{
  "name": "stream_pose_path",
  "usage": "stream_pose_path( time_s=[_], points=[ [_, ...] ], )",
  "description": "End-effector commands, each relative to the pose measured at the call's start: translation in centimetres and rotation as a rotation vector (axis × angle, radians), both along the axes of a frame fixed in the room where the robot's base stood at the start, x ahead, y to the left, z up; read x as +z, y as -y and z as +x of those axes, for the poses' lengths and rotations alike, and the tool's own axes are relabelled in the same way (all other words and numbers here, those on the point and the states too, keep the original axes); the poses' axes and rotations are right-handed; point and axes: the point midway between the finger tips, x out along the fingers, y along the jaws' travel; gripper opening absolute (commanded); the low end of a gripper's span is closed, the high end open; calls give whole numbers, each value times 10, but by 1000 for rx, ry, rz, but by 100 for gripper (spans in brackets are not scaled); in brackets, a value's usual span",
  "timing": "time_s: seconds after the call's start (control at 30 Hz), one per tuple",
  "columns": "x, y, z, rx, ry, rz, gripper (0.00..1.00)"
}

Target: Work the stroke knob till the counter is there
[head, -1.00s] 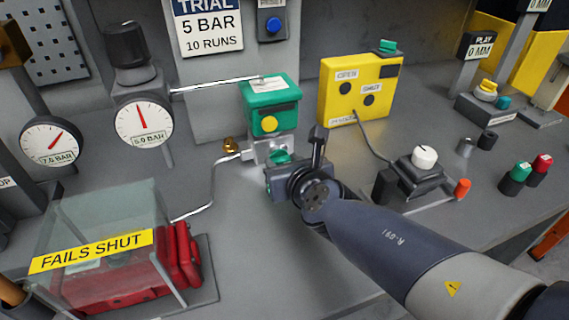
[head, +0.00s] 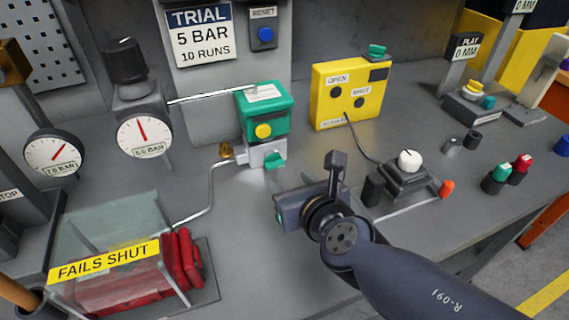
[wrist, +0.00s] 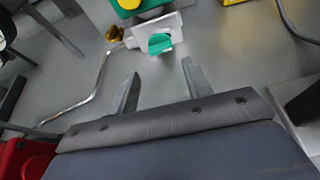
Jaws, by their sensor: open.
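A small green knob (head: 275,160) sits on the front of a pale valve block (head: 258,154) under a green actuator box (head: 263,97) with a yellow button (head: 263,131). No label shows whether it is the stroke knob. In the wrist view the knob (wrist: 160,43) is just beyond my fingertips, roughly between their lines. My gripper (wrist: 161,73) is open and empty, apart from the knob. In the head view its fingers are mostly hidden behind its body. I cannot make out a stroke counter; a yellow OPEN/SHUT box (head: 347,98) has a dark window, unreadable.
A clear cover marked FAILS SHUT (head: 104,262) stands over red parts at front left. A thin pipe (head: 211,193) runs left of the valve. Right of my arm is a white-knobbed unit (head: 409,161) with a cable. Gauges (head: 144,135) stand at left. Bench before the valve is clear.

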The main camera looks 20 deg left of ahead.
Motion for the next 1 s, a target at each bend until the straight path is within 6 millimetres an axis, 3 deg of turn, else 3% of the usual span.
stream_pose_path(
  time_s=[0.03,0.23,0.63,1.0],
  points=[
    [8,4,-5,1,1,1,47],
    [10,14,-17,1,0,0,47],
    [9,15,-18,0,1,-1,47],
    [-9,-4,6,-2,-1,-2,47]
  ],
)
